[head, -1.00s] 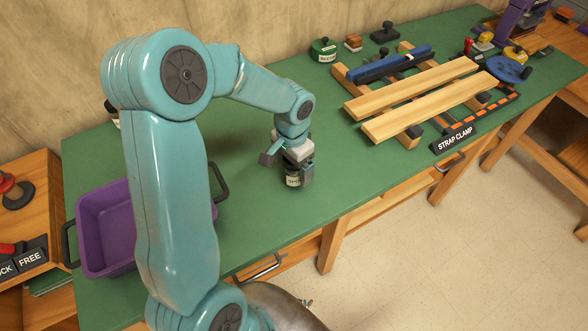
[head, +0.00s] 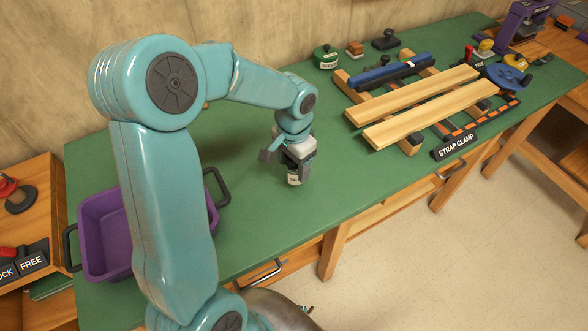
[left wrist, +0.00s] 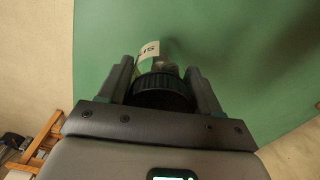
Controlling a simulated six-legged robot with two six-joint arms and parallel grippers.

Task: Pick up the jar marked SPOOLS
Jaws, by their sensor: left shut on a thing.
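The jar (head: 294,179) is small, with a white label, at the front middle of the green bench. Its lettering is too small to read in the head view. In the left wrist view the jar's dark ribbed lid (left wrist: 162,88) sits between the two fingers, and the part-hidden label (left wrist: 149,50) seems to end in "LS", upside down. My left gripper (head: 292,168) points down and is shut on this jar from above. The jar looks upright; I cannot tell whether its base touches the bench. My right gripper is not in view.
A purple tub (head: 100,240) with dark handles stands at the left, partly behind my arm. Wooden bars (head: 425,105) and a strap clamp sign (head: 455,148) lie to the right. The bench between is clear.

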